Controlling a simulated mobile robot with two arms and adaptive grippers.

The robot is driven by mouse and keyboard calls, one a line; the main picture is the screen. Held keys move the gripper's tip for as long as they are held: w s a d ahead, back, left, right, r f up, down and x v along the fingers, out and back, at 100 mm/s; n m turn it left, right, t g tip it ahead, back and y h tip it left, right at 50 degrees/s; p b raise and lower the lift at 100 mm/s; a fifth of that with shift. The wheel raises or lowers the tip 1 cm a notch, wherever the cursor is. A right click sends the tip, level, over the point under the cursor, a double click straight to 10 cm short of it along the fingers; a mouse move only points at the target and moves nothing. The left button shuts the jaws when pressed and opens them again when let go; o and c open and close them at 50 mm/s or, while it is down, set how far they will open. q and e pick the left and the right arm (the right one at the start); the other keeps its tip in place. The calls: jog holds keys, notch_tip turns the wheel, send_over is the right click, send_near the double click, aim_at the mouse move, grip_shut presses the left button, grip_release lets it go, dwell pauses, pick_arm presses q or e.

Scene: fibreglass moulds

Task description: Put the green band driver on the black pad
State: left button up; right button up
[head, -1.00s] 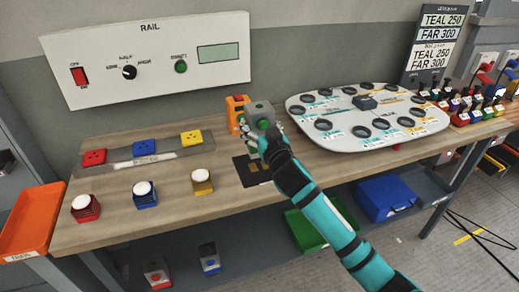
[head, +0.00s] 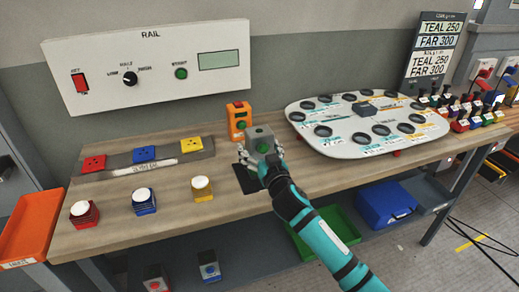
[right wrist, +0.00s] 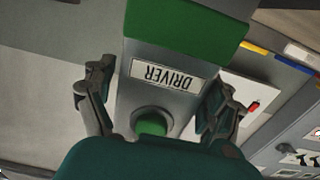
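My right gripper (head: 258,156) is shut on the green band driver (head: 261,135), a grey block with a green button. In the right wrist view the driver (right wrist: 165,78) sits between both fingers, with its DRIVER label, a wide green band and the green button showing. The black pad (head: 246,184) lies on the wooden bench, just below and partly hidden by the gripper and driver. I cannot tell whether the driver touches the pad. My left gripper is not in view.
A white tray with round holes (head: 350,148) is to the right. Red, blue and yellow blocks with white tops (head: 143,200) stand to the left. The RAIL panel (head: 150,105) is at the back.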

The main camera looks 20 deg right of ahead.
jog(key=shift+o, duration=0.5)
jog(key=shift+r, duration=0.1)
jog(key=s+b, duration=0.1)
jog(key=s, duration=1.1)
jog(key=shift+d, duration=0.2)
dwell(1.6)
